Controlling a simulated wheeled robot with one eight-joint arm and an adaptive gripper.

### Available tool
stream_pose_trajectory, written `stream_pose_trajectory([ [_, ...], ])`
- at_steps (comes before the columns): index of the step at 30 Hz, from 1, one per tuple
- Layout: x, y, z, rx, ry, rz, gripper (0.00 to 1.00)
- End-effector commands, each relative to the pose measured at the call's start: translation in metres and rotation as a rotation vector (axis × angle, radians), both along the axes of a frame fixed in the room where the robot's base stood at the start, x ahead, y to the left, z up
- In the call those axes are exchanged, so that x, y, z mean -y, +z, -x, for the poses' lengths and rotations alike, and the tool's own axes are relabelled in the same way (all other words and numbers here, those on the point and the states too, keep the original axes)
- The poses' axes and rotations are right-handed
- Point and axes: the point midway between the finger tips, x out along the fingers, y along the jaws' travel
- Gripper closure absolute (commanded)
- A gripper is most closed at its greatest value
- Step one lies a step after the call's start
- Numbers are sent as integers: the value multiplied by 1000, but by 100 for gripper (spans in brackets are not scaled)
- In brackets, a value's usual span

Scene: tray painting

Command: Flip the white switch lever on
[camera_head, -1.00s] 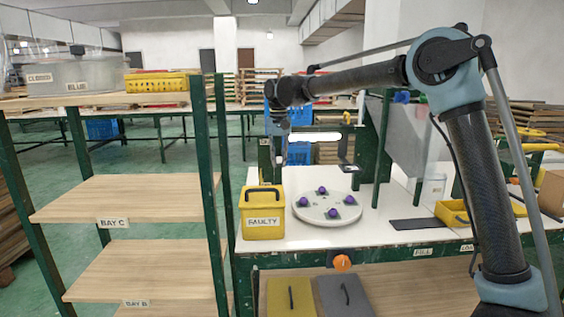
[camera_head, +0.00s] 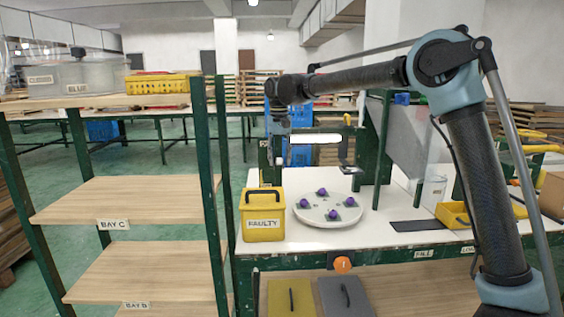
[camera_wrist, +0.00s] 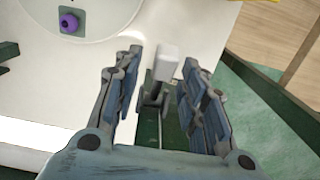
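The white switch lever (camera_wrist: 166,62) shows in the wrist view as a pale block-shaped knob on a dark stem, beside the edge of the white bench top. My gripper (camera_wrist: 161,66) is open, with one finger to the left of the knob and one to the right. A gap shows on both sides of the knob, and nothing is held. In the head view my gripper (camera_head: 279,150) hangs down behind the yellow box, near the bench's far left corner. It is small there, and I cannot make out the lever in that view.
A round white turntable (camera_head: 345,217) with several purple balls sits on the white bench (camera_head: 385,215). The yellow FAULTY box (camera_head: 263,224) stands at the bench's left edge. Green posts (camera_head: 384,140) rise behind. A wooden shelf rack (camera_head: 130,200) stands to the left.

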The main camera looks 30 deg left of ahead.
Motion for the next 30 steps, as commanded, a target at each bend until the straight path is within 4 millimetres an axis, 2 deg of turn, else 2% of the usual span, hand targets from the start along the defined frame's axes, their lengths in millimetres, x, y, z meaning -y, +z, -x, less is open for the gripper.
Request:
stream_pose_trajectory([
  [9,-1,57,-4,0,-1,0,62],
  [15,-2,89,-6,0,-1,0,62],
  [21,-2,106,-7,0,-1,0,62],
  [30,-2,109,-8,0,-2,0,62],
])
